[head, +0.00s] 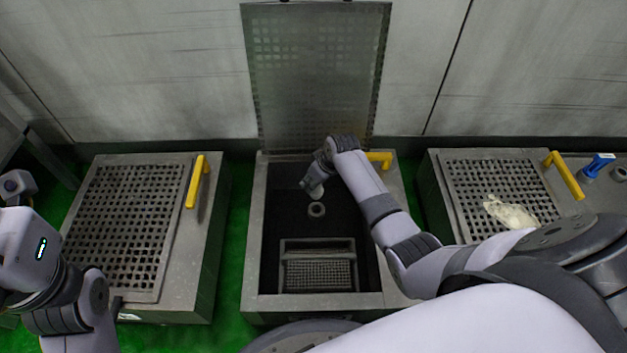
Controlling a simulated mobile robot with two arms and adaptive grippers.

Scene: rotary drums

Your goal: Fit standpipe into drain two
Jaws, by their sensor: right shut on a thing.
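The middle drain box (251,230) stands open, its perforated lid (318,80) raised against the wall behind. My right gripper (317,181) reaches into the back of the box and is shut on a small pale piece, apparently the standpipe (317,192). Most of the piece is hidden by the gripper and the dark interior. A grey ring (316,210), apparently the drain opening, lies just below and in front of the piece in the picture. I cannot tell whether they touch. My left arm shows at the left edge, but its fingers do not.
A strainer basket (318,244) sits in the front of the open box. A left box with closed grate (130,230) and a right box with closed grate (470,190) flank it, with yellow handles. A crumpled pale cloth-like thing (510,213) lies on the right grate.

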